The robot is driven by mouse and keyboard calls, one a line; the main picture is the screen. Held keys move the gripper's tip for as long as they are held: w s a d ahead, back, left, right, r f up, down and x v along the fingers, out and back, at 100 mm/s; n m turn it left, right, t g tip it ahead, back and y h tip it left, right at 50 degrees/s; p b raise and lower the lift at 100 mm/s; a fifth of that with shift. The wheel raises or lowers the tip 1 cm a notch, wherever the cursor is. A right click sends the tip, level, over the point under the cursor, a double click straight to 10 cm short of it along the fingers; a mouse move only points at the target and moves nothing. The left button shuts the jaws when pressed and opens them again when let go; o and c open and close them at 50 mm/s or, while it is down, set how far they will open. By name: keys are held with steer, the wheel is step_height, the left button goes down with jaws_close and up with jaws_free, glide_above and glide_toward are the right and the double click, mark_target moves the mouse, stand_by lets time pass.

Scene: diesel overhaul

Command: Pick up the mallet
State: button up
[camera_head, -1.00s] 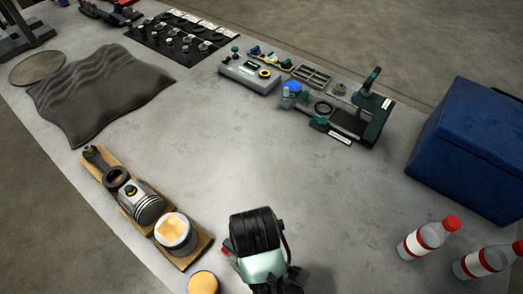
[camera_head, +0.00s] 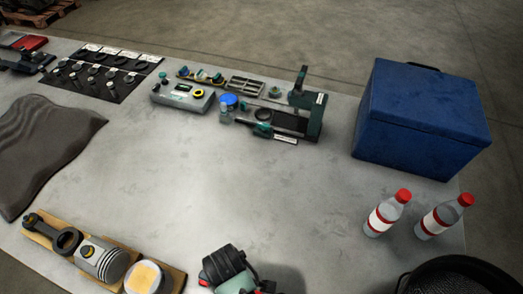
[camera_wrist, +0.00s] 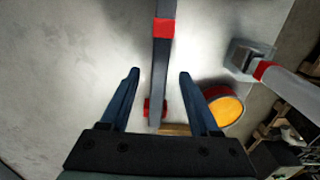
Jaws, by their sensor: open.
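My gripper (camera_wrist: 157,75) is open, with two blue fingers apart in the wrist view. Between the fingers lies a dark bar with a red band and a red end (camera_wrist: 163,55); it looks like part of the mallet, but I cannot tell for sure. The fingers appear clear of it on both sides. No mallet can be made out in the head view, where my wrist (camera_head: 228,266) covers the front of the table and a bit of red shows at its left.
An orange-topped tin (camera_wrist: 222,104) sits beside the right finger. Piston parts (camera_head: 103,259) lie front left, with a dark cloth (camera_head: 45,145) behind. A blue box (camera_head: 420,115) and two red-capped bottles (camera_head: 385,215) stand right. The table (camera_head: 240,180) is clear in the middle.

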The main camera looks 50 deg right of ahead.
steer(key=shift+f, duration=1.45)
jaws_close()
stand_by(0.3)
